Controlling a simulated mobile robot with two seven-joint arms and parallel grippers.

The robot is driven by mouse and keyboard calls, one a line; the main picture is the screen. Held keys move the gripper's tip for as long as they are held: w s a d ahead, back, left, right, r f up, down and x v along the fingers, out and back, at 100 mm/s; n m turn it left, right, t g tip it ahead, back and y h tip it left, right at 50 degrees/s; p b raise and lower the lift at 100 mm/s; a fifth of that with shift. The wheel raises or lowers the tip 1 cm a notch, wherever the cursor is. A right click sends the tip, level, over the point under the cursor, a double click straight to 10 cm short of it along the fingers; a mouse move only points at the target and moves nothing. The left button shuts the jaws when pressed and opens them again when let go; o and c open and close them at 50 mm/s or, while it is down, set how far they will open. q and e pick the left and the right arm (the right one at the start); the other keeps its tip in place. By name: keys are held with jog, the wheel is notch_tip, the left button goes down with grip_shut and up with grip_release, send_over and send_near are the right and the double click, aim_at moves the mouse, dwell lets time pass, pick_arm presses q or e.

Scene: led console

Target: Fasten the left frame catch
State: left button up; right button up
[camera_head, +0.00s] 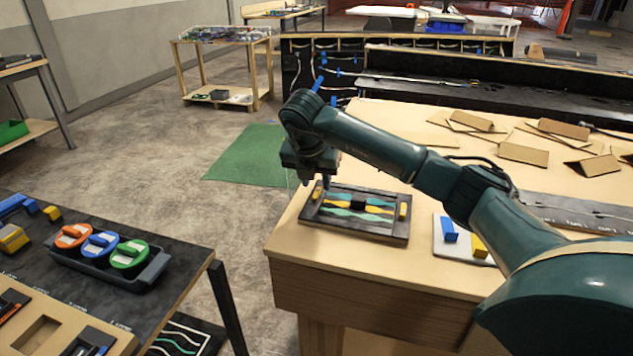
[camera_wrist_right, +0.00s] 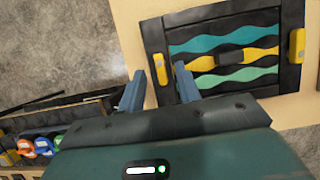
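A dark frame (camera_head: 345,231) with wavy teal, yellow and green strips lies flat on the wooden bench; it also shows in the right wrist view (camera_wrist_right: 222,14). The yellow left frame catch (camera_head: 317,191) is on its left side, and in the right wrist view (camera_wrist_right: 154,55) it shows just beyond my fingertips. The yellow right catch (camera_head: 403,211) is on the opposite side, also in the wrist view (camera_wrist_right: 297,45). My right gripper (camera_head: 319,181) is above the frame's left end, its fingers (camera_wrist_right: 160,82) apart and empty. Contact with the catch cannot be told. My left gripper is out of view.
A white plate with blue and yellow blocks (camera_head: 449,234) lies right of the frame. Cardboard pieces (camera_head: 523,153) lie farther back on the bench. A dark table at left holds a tray (camera_head: 93,274) of orange, blue and green round parts. Open floor lies between the tables.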

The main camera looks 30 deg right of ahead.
aim_at(317, 194)
jog(key=shift+x, duration=1.15)
jog(key=shift+c, duration=0.5)
grip_shut()
